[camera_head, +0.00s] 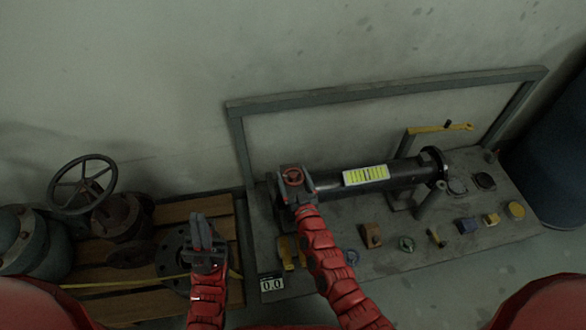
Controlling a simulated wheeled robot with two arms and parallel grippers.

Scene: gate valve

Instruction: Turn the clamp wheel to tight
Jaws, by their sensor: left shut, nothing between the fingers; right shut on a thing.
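My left gripper (199,226) is shut and empty, pointing up above a dark round flange (172,262) on a wooden pallet, apart from the wheel.
The bench (385,268) carries several small parts along its front and a yellow-handled lever (440,128) behind the cylinder. A grey frame (380,90) stands behind. A valve with a large dark handwheel (82,185) stands on the pallet (185,210) at left. A dark drum (560,150) is at right.

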